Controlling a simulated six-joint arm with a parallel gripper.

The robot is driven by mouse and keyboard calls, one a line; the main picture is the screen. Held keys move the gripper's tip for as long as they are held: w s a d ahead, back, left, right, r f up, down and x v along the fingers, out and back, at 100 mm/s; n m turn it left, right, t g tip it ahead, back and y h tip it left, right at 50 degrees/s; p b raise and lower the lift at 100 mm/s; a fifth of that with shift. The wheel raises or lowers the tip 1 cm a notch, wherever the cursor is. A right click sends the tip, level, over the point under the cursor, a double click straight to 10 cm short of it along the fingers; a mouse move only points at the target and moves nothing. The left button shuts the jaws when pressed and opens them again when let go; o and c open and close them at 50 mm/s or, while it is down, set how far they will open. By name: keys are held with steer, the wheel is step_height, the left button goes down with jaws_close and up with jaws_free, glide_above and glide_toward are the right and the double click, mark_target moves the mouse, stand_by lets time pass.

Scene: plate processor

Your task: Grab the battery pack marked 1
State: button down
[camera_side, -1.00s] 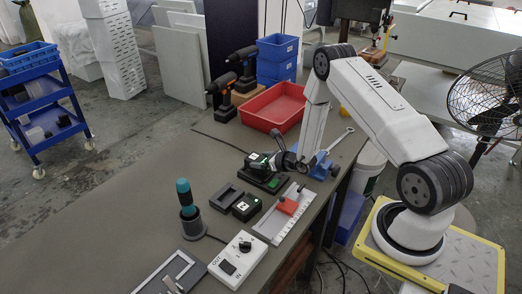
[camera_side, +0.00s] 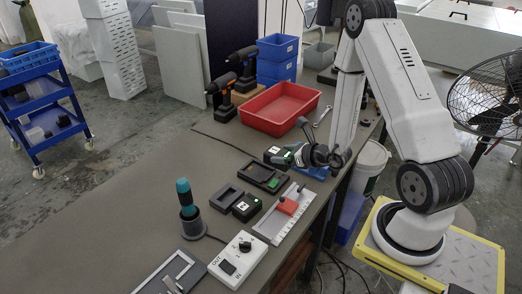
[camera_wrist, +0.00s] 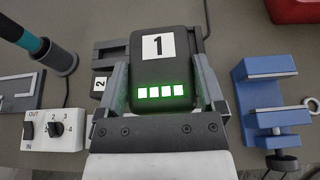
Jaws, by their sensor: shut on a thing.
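The battery pack marked 1 (camera_wrist: 160,72) is a black block with a white label and a row of lit green squares. My gripper (camera_side: 286,155) is shut on it, with one finger on each side in the wrist view (camera_wrist: 162,95). In the side view the pack (camera_side: 273,152) is at my gripper's tip, above the bench and clear of the black charger dock (camera_side: 262,178). The battery pack marked 2 (camera_side: 246,207) sits on the bench beside an empty-looking black dock (camera_side: 226,196); its label shows partly in the wrist view (camera_wrist: 100,84).
A red tray (camera_side: 281,108) lies behind my gripper, with drills (camera_side: 243,68) and blue bins (camera_side: 277,58) beyond. A blue vise (camera_wrist: 270,100) is close on the right. A rail with a red block (camera_side: 288,206), a switch box (camera_side: 238,260) and a screwdriver in a holder (camera_side: 188,205) stand nearer.

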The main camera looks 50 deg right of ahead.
mark_target(279, 154)
steer(key=shift+s+a+r, duration=0.25)
steer(key=shift+s+r, duration=0.1)
steer(key=shift+s, duration=0.3)
steer(key=shift+s+a+r, duration=0.2)
steer(key=shift+s+r, duration=0.1)
steer(key=shift+s, duration=0.35)
